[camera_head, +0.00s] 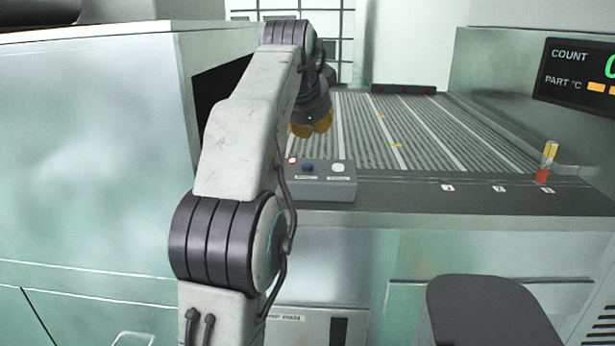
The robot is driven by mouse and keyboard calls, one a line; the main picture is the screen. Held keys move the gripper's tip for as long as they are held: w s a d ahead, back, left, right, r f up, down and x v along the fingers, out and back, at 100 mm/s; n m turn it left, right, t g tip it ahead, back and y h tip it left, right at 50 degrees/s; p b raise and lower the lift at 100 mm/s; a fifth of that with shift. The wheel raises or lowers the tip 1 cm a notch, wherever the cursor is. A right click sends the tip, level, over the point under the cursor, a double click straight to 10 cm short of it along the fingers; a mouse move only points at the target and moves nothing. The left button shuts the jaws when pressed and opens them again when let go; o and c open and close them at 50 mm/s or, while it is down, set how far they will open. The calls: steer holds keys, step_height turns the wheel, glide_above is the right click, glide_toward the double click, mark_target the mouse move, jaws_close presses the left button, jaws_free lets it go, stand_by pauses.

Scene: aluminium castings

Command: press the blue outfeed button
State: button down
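The blue button (308,168) is on top of a small grey control box (322,190) at the near left edge of the conveyor bed. My gripper (312,130) is at the end of my bent arm, above and behind the box. Its yellowish fingers point down and look apart from the buttons. They are small and partly dark, so I cannot tell whether they are open or shut.
A ribbed conveyor bed (410,130) stretches behind the box. A large pale machine housing (90,150) stands at left. A red and yellow stick (546,162) stands at right, below a count display (580,75). A dark seat or panel (490,312) is in front.

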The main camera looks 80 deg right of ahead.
mark_target(312, 164)
steer(key=shift+f+b, duration=1.7)
steer(key=shift+f, duration=0.6)
steer(key=c, duration=1.9)
jaws_free()
jaws_close()
steer(key=shift+f, duration=0.2)
steer(key=shift+f, duration=0.25)
